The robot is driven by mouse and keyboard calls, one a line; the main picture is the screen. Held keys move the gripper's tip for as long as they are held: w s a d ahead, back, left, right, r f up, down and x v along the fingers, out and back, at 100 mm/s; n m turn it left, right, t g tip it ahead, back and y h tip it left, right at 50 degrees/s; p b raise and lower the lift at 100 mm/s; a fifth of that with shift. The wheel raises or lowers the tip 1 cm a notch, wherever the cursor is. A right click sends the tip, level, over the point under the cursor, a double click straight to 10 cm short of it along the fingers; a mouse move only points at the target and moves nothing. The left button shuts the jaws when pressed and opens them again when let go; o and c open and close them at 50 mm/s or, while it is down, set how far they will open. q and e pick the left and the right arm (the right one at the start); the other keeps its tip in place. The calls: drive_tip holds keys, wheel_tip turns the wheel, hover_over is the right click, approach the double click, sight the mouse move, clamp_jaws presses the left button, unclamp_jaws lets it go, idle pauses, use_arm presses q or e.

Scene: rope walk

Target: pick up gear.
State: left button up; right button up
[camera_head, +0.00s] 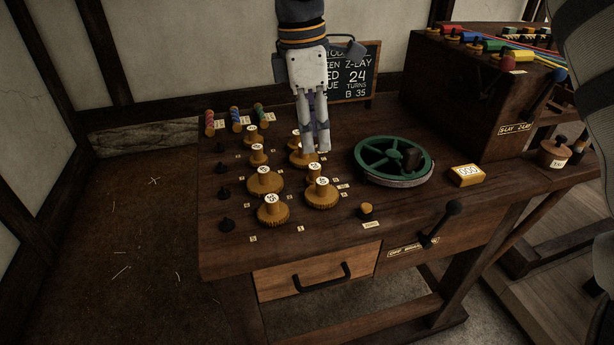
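Several wooden gears with round knobs and white number labels stand on pegs on the dark bench. A large gear (265,182) is at the left, with another gear (273,211) in front of it and a gear (322,195) to its right. My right gripper (317,150) points down above the gears. Its fingers look close together, with nothing visible between them. The fingertips partly cover a gear (301,160) behind them; I cannot tell whether they touch it. My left gripper is not in view.
A green spoked wheel (368,172) lies right of the gears. A yellow counter (466,175) and a dark crank handle (438,224) are near the front right. A wooden cabinet (465,100) and a chalkboard (362,74) stand behind. Bare pegs line the left edge.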

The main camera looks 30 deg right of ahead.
sight(321, 181)
drive_tip(key=f, duration=0.3)
drive_tip(key=d+f, duration=0.1)
drive_tip(key=f, duration=0.7)
drive_tip(key=shift+s+d, duration=0.3)
drive_tip(key=shift+s, duration=0.05)
drive_tip(key=shift+r, duration=0.1)
clamp_jaws()
